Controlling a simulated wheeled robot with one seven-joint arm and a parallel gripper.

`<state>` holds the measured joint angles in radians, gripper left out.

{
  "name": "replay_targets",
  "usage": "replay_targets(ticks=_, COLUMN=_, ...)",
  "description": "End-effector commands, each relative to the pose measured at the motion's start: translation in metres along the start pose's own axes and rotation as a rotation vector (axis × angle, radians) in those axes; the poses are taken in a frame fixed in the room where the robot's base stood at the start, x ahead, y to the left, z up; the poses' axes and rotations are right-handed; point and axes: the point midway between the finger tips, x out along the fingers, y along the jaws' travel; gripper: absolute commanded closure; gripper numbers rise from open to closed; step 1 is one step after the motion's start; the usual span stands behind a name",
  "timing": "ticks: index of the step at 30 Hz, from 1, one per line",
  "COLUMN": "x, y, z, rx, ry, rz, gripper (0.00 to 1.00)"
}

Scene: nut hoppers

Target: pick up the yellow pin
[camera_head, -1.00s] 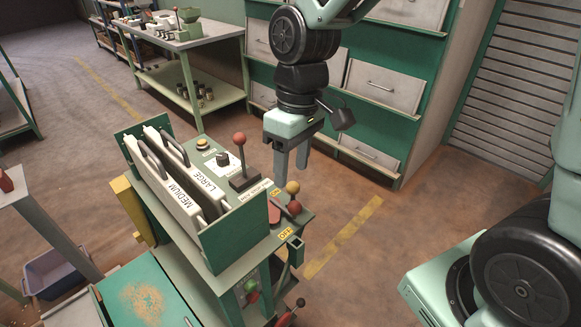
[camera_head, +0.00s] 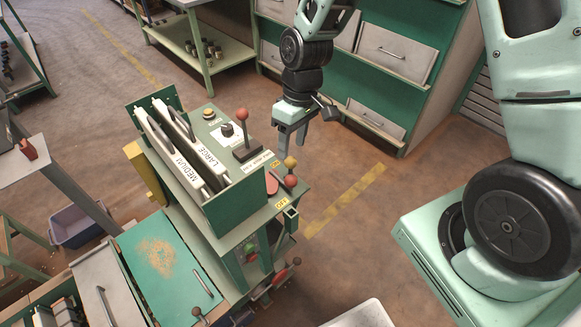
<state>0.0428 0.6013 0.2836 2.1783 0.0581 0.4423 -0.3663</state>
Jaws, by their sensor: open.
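The yellow pin appears as a small yellow ball-topped piece (camera_head: 290,162) at the right end of the green machine's top, by the yellow ON label. Its lower part is hard to make out. My gripper (camera_head: 292,151) points down with its two fingers apart and empty. Its fingertips show just above the yellow ball in the picture. The ball seems to be in front of them, and I cannot tell the exact distance or see contact.
A red ball knob (camera_head: 290,181) sits close below the yellow ball. A red-topped lever (camera_head: 243,116) stands left of my gripper. The MEDIUM (camera_head: 178,151) and LARGE plates (camera_head: 207,158) stand in the machine's rack. Open floor lies to the right.

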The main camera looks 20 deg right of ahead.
Motion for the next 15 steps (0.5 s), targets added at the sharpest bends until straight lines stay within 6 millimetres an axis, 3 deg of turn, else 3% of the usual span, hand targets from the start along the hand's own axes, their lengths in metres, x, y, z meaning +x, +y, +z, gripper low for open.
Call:
replay_targets(ticks=8, x=0.018, y=0.0, z=0.001, rx=0.0, ry=-0.002, rz=-0.001, gripper=0.48)
replay_targets(ticks=15, x=0.048, y=0.002, z=0.002, rx=0.0, ry=-0.003, rz=-0.002, gripper=0.48)
